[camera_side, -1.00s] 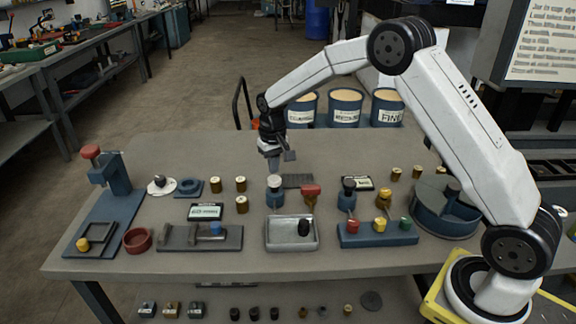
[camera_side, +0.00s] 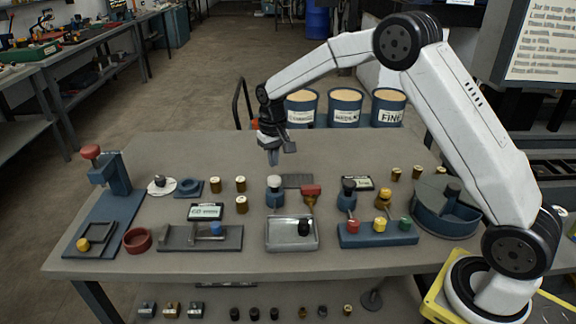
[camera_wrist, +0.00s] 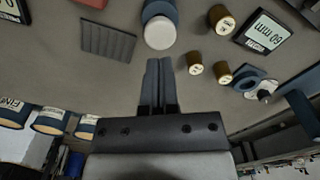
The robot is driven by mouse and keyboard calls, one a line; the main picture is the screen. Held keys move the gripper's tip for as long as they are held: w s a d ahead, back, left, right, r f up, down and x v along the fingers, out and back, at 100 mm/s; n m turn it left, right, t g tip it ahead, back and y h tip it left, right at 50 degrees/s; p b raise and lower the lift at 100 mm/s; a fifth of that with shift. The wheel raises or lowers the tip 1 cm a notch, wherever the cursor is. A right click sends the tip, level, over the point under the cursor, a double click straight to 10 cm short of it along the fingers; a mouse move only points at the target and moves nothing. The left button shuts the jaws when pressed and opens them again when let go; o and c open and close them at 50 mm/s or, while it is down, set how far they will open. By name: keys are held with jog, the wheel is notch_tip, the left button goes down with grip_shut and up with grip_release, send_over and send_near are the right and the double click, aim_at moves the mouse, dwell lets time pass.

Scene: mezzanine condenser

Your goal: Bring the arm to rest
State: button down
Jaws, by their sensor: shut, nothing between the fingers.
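My gripper (camera_side: 272,158) hangs above the back middle of the grey table (camera_side: 330,165), pointing down and apart from everything on it. Its fingers are together with nothing between them. In the wrist view the two grey-blue fingers (camera_wrist: 159,72) lie side by side, their tips just short of the white-topped blue tamper-like piece (camera_wrist: 160,30) in the picture. That piece also stands below the gripper in the side view (camera_side: 274,190).
A grey ribbed pad (camera_side: 297,181) lies right of the white-topped piece. Brass cylinders (camera_side: 215,185) stand to the left. A metal tray (camera_side: 290,234) holds a black piece. A round blue container (camera_side: 446,215) stands at the right. Labelled buckets (camera_side: 345,107) stand behind the table.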

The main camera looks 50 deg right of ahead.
jog(key=shift+s, duration=0.1)
jog(key=s+a+n+t, duration=0.1)
jog(key=s+a, duration=0.1)
jog(key=s, duration=1)
jog(key=s+a+n+t, duration=0.1)
jog(key=s+a+n, duration=0.1)
jog(key=s, duration=1.1)
jog(key=shift+t, duration=0.3)
jog(key=shift+w+a, duration=0.1)
jog(key=shift+w, duration=0.05)
jog(key=w+d+r+m+g, duration=0.1)
jog(key=w+d+r, duration=0.1)
jog(key=w, duration=1)
jog(key=w+d+r+m+g, duration=0.1)
jog(key=w+d+r+m, duration=0.1)
jog(key=w, duration=1.1)
jog(key=shift+d+r+g, duration=0.15)
jog(key=shift+r+g, duration=0.15)
jog(key=shift+f, duration=0.1)
